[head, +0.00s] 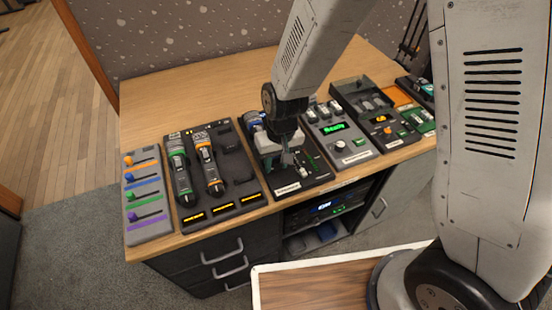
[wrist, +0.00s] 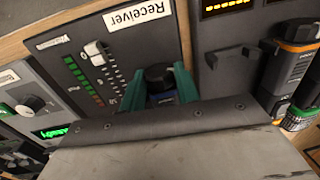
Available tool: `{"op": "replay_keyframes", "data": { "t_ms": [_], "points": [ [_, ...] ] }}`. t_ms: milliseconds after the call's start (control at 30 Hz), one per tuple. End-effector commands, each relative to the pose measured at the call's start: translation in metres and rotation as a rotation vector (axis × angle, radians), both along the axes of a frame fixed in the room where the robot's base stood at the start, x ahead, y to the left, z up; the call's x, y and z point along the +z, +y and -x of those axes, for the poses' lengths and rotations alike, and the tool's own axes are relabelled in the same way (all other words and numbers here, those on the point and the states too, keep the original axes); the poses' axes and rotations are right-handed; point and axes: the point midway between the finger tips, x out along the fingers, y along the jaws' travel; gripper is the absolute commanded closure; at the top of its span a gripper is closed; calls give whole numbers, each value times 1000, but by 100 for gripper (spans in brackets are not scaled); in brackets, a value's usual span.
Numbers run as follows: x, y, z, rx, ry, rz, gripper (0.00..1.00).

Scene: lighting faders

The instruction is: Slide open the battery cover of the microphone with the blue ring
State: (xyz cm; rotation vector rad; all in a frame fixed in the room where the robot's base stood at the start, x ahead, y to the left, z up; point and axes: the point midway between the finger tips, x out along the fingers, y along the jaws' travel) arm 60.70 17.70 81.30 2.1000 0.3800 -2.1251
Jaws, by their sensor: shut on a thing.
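My gripper (head: 287,160) points down over the black receiver unit (head: 312,181), whose label reads "Receiver" in the wrist view (wrist: 138,16). In the wrist view its green fingers (wrist: 160,88) are closed around a dark, rounded thing with a blue patch (wrist: 164,98). This appears to be the microphone with the blue ring; most of it is hidden by my gripper. In the head view a bit of blue shows beside my wrist (head: 254,124). The battery cover cannot be made out.
A charger (head: 256,198) left of the receiver holds a green-ringed microphone (head: 181,172) and an orange-ringed one (head: 210,165); its right bay is empty. A coloured fader panel (head: 147,208) stands at far left. A unit with a green display (head: 345,142) stands close right. Bare desk lies behind.

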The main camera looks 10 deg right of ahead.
Motion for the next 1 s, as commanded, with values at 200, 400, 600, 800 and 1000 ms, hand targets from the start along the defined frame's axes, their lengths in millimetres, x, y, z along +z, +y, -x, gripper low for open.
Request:
{"op": "replay_keyframes", "data": {
  "t_ms": [200, 400, 600, 800, 1000],
  "points": [
    [0, -2, 8, 1, 1, 0, 89],
    [0, -4, 15, 1, 1, 0, 89],
    [0, -5, 21, 1, 0, 0, 89],
    [0, -7, 28, 1, 0, 0, 89],
    [0, -10, 35, 1, 1, 0, 89]
  ]
}}
